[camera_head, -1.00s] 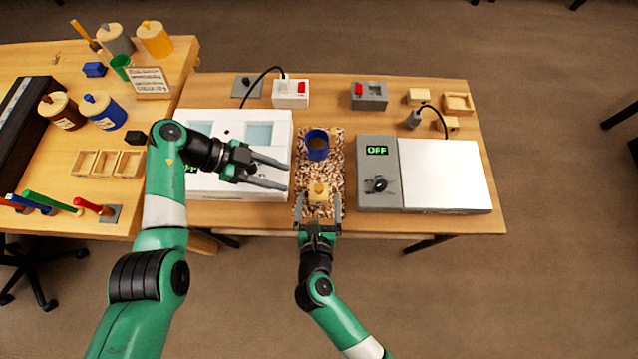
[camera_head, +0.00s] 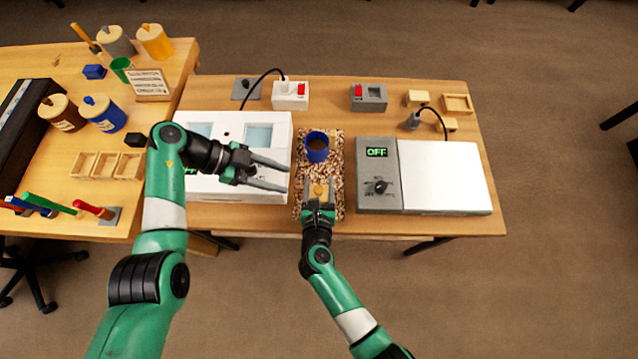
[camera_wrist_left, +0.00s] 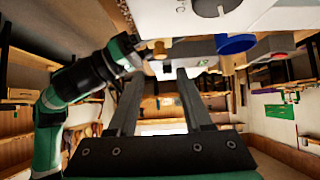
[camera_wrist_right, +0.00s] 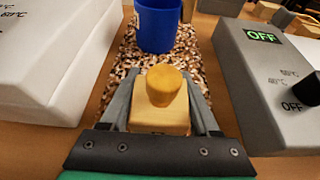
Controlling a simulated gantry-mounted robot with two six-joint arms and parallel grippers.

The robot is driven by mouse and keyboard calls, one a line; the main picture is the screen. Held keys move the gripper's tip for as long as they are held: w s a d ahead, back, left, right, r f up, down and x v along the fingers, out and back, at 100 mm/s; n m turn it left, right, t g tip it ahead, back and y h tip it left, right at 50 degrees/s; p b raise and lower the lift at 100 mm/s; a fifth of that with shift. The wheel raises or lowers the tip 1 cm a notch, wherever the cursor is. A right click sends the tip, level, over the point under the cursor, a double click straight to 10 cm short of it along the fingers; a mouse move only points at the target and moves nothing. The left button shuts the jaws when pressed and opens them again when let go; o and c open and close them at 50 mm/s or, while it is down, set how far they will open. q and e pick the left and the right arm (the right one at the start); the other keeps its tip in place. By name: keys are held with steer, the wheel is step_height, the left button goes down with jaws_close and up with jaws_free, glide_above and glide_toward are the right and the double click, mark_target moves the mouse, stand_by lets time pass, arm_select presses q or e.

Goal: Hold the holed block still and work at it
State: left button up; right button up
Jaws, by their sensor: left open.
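The wooden block (camera_wrist_right: 160,118) has a rounded wooden knob or plug (camera_wrist_right: 165,84) on top. No open hole shows in it. It stands on the speckled mat, between the fingers of my right gripper (camera_wrist_right: 162,92), which look shut on its sides. In the head view the right gripper (camera_head: 319,184) comes from the front and partly covers the block. My left gripper (camera_head: 289,178) is open and empty, above the right part of the white box; its spread fingers also show in the left wrist view (camera_wrist_left: 160,75).
A blue cup (camera_head: 317,154) stands on the mat (camera_head: 334,145) just behind the block. The white box (camera_head: 225,185) is left, and a grey control unit reading OFF (camera_head: 378,170) with a white plate (camera_head: 445,175) is right. Switch boxes (camera_head: 290,95) stand at the back.

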steer(key=c, duration=0.7)
arm_select(q)
steer(key=shift+c, duration=0.3)
